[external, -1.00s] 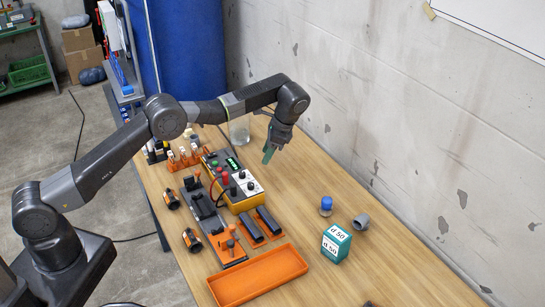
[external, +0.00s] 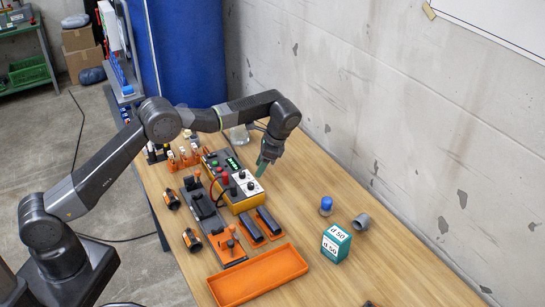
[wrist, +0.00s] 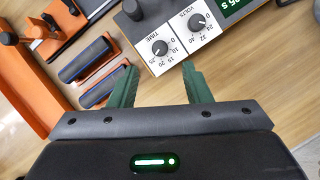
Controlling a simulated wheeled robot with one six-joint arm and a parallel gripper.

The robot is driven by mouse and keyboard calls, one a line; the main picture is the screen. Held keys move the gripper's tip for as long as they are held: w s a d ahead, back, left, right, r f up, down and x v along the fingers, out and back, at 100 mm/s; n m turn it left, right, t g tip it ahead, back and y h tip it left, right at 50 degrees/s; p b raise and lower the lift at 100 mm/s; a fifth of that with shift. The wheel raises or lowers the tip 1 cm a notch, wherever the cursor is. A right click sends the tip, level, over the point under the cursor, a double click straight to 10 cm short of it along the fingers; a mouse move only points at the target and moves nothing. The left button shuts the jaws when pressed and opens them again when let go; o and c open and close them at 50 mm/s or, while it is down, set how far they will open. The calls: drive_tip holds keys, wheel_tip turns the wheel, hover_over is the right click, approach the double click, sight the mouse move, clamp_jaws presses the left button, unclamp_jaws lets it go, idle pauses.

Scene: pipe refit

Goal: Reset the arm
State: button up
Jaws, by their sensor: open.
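My gripper (external: 263,166) hangs above the table near the right side of the yellow-based control box. In the wrist view its two green fingers (wrist: 160,88) stand well apart with nothing between them. The control box (external: 243,198) has dials, a green display and red and black plugs. Its dial panel, marked TIME and VOLTS, shows beyond the fingers in the wrist view (wrist: 180,55). My arm reaches across from the left, bent at the elbow.
An orange tray (external: 258,277) lies at the front of the wooden table. A teal box (external: 336,243), a grey pipe fitting (external: 361,221) and a blue-capped piece (external: 326,205) stand to the right. A grey fixture with orange parts (external: 222,241) lies left. A glass jar (external: 238,134) stands behind my gripper.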

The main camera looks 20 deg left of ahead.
sight(251, 184)
drive_tip(key=x, duration=0.7)
drive_tip(key=shift+a+f+p, duration=0.2)
drive_tip(key=shift+f+p, duration=0.15)
drive_tip(key=shift+p, duration=0.05)
drive_tip(key=p+v, duration=0.4)
drive_tip(key=v, duration=1)
drive_tip(key=b+x, duration=0.3)
drive_tip(key=x, duration=1.1)
drive_tip(key=shift+s+a+f+b, duration=0.1)
drive_tip(key=shift+a+f+b, duration=0.05)
drive_tip(key=shift+b, duration=0.25)
drive_tip(key=shift+n, duration=0.5)
drive_tip(key=n, duration=0.1)
drive_tip(key=n+g, duration=0.1)
drive_tip(key=n, duration=0.1)
drive_tip(key=n+g+h, duration=0.1)
drive_tip(key=n, duration=0.1)
drive_tip(key=shift+w, duration=0.25)
drive_tip(key=n+h, duration=0.1)
drive_tip(key=n, duration=0.2)
drive_tip(key=n+g+h+b, duration=0.1)
drive_tip(key=n, duration=0.3)
drive_tip(key=shift+a, duration=0.1)
